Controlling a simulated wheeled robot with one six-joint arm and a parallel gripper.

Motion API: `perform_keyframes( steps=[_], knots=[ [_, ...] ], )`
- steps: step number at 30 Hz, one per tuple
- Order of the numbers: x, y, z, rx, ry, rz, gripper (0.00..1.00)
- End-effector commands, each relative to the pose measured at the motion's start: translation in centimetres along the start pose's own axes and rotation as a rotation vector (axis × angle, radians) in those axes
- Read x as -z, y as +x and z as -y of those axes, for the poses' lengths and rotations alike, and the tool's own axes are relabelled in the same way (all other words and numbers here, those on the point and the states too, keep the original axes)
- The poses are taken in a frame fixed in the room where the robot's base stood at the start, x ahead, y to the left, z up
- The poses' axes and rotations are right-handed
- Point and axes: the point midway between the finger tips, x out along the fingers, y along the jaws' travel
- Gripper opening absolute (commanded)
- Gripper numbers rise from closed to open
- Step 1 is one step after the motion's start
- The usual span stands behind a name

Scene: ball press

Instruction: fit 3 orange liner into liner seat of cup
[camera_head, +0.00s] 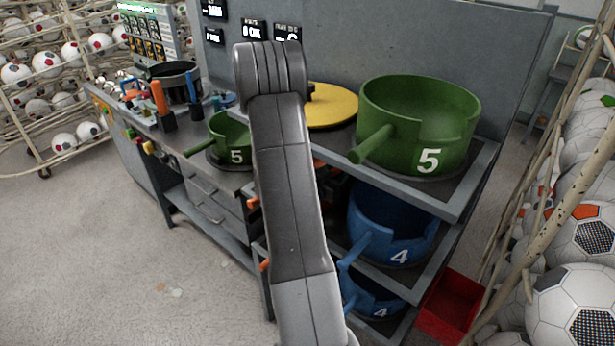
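I see no orange liner marked 3 for certain. Small orange pieces show beside my arm, one at its left edge (253,202) and one lower (265,265); my arm hides most of what is behind them. A black round cup (181,84) stands at the back of the bench, but I cannot tell whether it is the cup with the liner seat. My arm rises through the middle of the view and bends away at the top. My gripper is not visible.
A large green liner marked 5 (418,128) and a yellow disc (332,104) sit on the top shelf. Blue liners marked 4 (385,228) are below. A smaller green 5 (229,136) is on the bench (186,137). A red bin (450,305) and ball racks flank the right.

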Motion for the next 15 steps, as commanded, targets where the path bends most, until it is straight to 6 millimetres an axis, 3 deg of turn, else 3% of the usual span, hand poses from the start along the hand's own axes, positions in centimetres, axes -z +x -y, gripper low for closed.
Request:
perform_keyframes(
  steps=[1, 7, 15],
  knots=[
    [0.0, -0.01, 0.0, 0.0, 0.0, 0.0, 0.37],
    [0.0, -0.03, -0.01, 0.0, 0.0, 0.0, 0.0],
    [-0.01, -0.04, -0.01, 0.0, 0.0, 0.0, 0.0]
  ],
)
